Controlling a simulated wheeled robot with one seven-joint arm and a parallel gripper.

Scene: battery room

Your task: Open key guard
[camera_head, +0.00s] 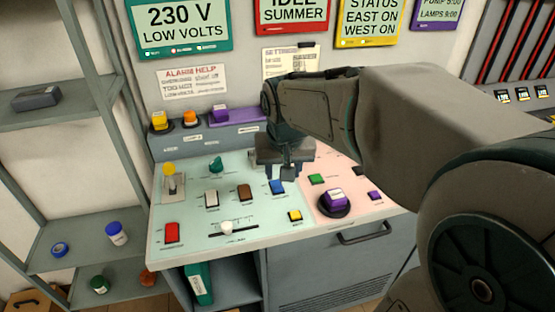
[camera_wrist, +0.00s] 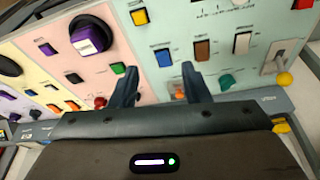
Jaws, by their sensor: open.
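My gripper (camera_head: 287,168) hangs over the back part of the control desk (camera_head: 262,238), near the border of its pale green and pink panels. In the wrist view my gripper (camera_wrist: 160,88) is open, its two dark fingers apart with nothing held. A purple block-shaped knob (camera_head: 333,197) on a round black base stands on the pink panel; it also shows in the wrist view (camera_wrist: 88,38). I cannot tell for certain which part is the key guard. A red round control (camera_wrist: 100,102) sits beside one finger, and an orange one (camera_wrist: 179,92) shows between the fingers. My arm hides part of the desk's back.
A blue switch (camera_head: 277,187), a green button (camera_head: 317,179) and a teal knob (camera_head: 216,164) are close to my gripper. A yellow-topped lever (camera_head: 170,172) stands at the left. A raised ledge (camera_head: 248,132) runs along the back. Shelves (camera_head: 55,110) stand left.

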